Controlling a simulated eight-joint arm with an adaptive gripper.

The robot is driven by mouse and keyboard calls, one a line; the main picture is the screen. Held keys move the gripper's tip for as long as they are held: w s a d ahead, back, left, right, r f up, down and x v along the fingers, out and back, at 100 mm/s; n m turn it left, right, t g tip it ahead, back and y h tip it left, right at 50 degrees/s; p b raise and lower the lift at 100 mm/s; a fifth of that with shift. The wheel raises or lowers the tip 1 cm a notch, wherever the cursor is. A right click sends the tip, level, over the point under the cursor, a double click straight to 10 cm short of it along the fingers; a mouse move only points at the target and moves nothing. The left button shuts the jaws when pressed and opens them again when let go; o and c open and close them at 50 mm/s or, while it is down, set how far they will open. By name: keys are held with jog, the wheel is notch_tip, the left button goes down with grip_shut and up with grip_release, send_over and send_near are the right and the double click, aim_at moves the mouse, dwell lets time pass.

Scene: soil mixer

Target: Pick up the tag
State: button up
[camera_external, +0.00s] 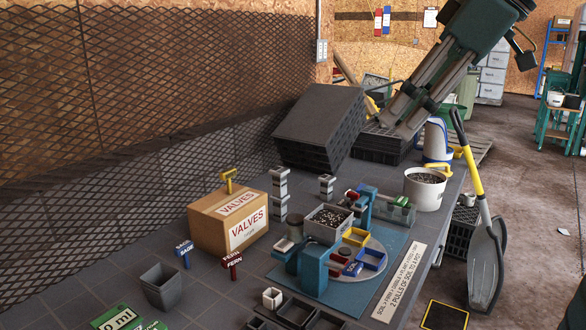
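Two small upright tags stand on the dark bench in front of the cardboard box. A blue tag (184,248) reads SAGE, and a red tag (232,261) to its right reads FERN. Both look free, with nothing touching them. A large dark green and grey jointed structure with two parallel slanting bars hangs at the upper right, which looks like my arm and gripper (400,118). It is far above and to the right of both tags. I cannot tell whether it is open or shut, and no held object shows.
The VALVES box (204,232) stands behind the tags. A grey pot (160,287) is left of them. A teal fixture on a blue mat (398,242), with a soil tray (327,226), is to the right. Black crates (318,125) stand behind. A shovel (484,250) leans at the bench's right edge.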

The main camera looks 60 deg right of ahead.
jog(key=w+a+f+n+g+b, duration=0.1)
jog(key=w+f+n+g+b, duration=0.2)
jog(key=w, duration=0.8)
jog(key=n+g+b, duration=0.3)
jog(key=n+b, duration=0.2)
jog(key=n, duration=0.6)
send_over(231, 255)
jog(key=f, duration=2.9)
jog(key=shift+s+d+f, duration=0.1)
jog(key=shift+s+f, duration=0.1)
jog(key=shift+s, duration=0.2)
jog(key=shift+w+f+n+g, duration=0.25)
jog(key=shift+f+n+g, duration=0.05)
jog(key=shift+f, duration=0.4)
jog(key=shift+f, duration=1.3)
jog(key=shift+f+b, duration=0.35)
jog(key=shift+f, duration=2.25)
